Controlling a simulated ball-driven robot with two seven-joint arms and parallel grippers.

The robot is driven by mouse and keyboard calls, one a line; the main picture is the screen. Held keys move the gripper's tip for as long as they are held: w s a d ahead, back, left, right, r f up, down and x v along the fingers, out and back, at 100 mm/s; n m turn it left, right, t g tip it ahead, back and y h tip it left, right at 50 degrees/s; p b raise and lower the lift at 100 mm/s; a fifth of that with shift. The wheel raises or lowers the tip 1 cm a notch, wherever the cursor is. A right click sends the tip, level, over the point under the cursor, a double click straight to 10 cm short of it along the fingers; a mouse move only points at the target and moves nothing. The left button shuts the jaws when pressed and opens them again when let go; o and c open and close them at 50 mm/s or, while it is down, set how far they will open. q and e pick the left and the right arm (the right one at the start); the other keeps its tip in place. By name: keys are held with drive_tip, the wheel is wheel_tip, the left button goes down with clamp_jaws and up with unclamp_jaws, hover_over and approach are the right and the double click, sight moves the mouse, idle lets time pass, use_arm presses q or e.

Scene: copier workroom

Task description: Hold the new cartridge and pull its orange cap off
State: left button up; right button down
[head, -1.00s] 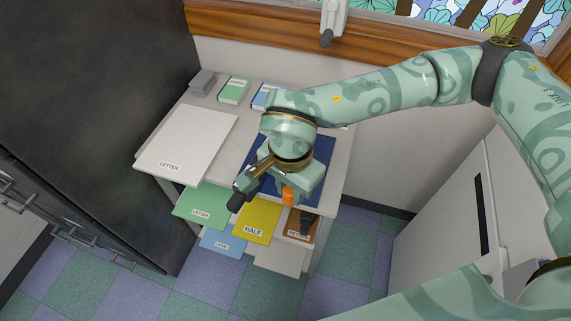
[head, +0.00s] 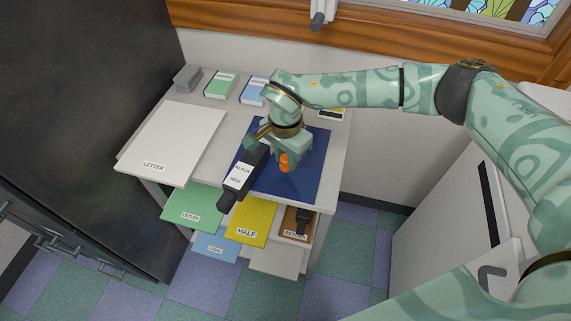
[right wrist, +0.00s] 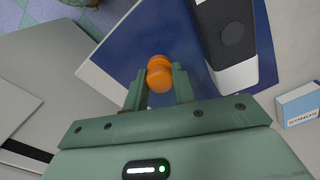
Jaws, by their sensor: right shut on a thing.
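The new cartridge (head: 240,178) is a long black block with a white "BLACK NEW" label. It lies at the left side of the blue mat on the table, near the front edge; its far end is partly hidden by my right gripper. In the right wrist view the cartridge (right wrist: 225,30) is at the upper right. My right gripper (head: 286,160) is shut on the orange cap (head: 285,163). In the right wrist view the cap (right wrist: 159,73) sits between the fingertips, with a visible gap from the cartridge. My left gripper is not in view.
The blue mat (head: 308,180) has free room on the right. A white "LETTER" stack (head: 180,135) is at left. Coloured trays, including yellow "HALF" (head: 250,218), stick out below the tabletop. A black item (head: 304,219) is in the "RETURN" tray. Small boxes (head: 221,84) stand behind.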

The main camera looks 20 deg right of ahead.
sight(286, 165)
wheel_tip(286, 165, down, 3)
drive_tip(key=shift+b, duration=0.4)
drive_tip(key=shift+r, duration=0.15)
drive_tip(key=c, duration=1.1)
unclamp_jaws()
drive_tip(key=shift+s, duration=0.1)
drive_tip(key=shift+c, duration=0.2)
wheel_tip(286, 165, up, 12)
drive_tip(key=p, duration=0.3)
drive_tip(key=shift+a+p, duration=0.1)
drive_tip(key=shift+p, duration=0.3)
